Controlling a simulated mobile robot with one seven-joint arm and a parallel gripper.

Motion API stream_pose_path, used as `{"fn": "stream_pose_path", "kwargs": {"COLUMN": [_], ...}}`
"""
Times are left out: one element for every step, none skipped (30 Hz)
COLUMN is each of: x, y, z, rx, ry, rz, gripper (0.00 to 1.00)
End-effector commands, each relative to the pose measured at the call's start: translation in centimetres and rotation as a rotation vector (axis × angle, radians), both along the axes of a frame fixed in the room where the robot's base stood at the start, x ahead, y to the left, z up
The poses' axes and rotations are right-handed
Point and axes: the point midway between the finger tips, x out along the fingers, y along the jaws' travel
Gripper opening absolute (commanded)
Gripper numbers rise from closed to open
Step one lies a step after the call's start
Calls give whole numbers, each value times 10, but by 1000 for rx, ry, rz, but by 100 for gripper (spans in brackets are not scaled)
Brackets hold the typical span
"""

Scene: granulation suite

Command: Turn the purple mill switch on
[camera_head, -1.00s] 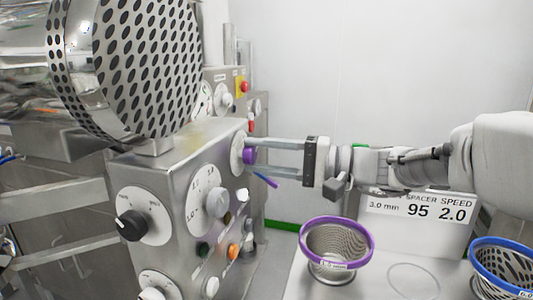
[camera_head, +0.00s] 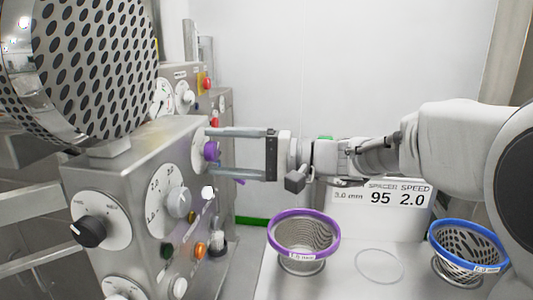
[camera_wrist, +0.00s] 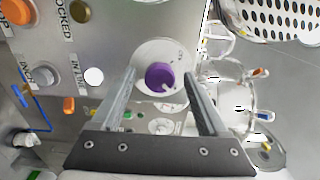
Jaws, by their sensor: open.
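The purple mill switch (camera_head: 211,151) is a round knob on a pale dial plate, on the side face of the steel control box (camera_head: 140,160). In the wrist view the purple knob (camera_wrist: 160,76) sits between the two finger lines, with a small light pointer mark at its lower right. My gripper (camera_head: 214,154) is open, its two long fingers reaching left toward the knob, one above and one below it. In the wrist view my fingers (camera_wrist: 160,78) stand on either side of the knob. I cannot tell whether they touch it.
A perforated drum (camera_head: 95,60) stands above. A purple-rimmed sieve basket (camera_head: 303,254) and a blue-rimmed one (camera_head: 467,268) stand on the bench below my arm, beside a sign (camera_head: 378,205).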

Motion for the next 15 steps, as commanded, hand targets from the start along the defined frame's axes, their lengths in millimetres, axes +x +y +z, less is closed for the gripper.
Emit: {"fn": "stream_pose_path", "kwargs": {"x": [0, 0, 0, 0, 0, 0, -1, -1, -2, -2, -3, -4, -4, -5, -6], "y": [-2, -4, -8, -12, -17, -24, -30, -37, -46, -54, -62, -71, -79, -87, -96], "z": [0, 0, 0, 0, 0, 0, 0, 0, 0, 0, 0, 0, 0, 0, 0], "rx": [0, 0, 0, 0, 0, 0, 0, -1, 0, 0, 0, 0, 0, 0, 0], "ry": [0, 0, 0, -1, 0, 0, 0, 0, 0, 0, 0, 0, 0, 0, 1], "rz": [-2, -2, -4, -4, -4, -6, -6, -7, -6, -8, -7, -6, -8, -7, -6], "gripper": [77, 77, 77, 77, 77, 77, 77, 77, 77, 77, 77, 77, 77, 77, 77]}}
